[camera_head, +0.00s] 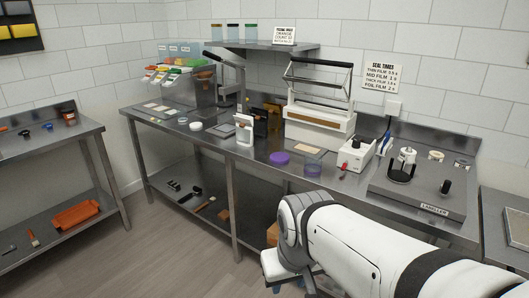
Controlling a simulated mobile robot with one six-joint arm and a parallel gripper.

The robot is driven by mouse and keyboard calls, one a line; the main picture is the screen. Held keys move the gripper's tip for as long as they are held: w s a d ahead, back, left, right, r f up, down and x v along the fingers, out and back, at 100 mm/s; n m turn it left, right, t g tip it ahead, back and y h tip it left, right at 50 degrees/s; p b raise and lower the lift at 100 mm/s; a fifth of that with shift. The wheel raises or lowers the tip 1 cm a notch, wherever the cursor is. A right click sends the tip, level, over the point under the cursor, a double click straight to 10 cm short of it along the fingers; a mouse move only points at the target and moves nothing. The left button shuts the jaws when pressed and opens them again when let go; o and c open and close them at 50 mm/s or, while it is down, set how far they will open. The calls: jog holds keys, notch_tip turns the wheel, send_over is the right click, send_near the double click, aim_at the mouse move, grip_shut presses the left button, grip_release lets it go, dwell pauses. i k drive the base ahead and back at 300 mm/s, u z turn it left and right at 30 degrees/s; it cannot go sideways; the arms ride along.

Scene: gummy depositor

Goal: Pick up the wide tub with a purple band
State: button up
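A small white-and-red device (356,154) stands right of the tub, then the labeller plate (425,190). A heat sealer (318,115) stands behind. A white-framed stand (244,130) is to the left. Lidded jars (234,33) stand on the wall shelf.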

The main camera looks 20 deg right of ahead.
aim_at(313, 160)
jog(key=i, duration=1.25)
jog(key=z, duration=0.05)
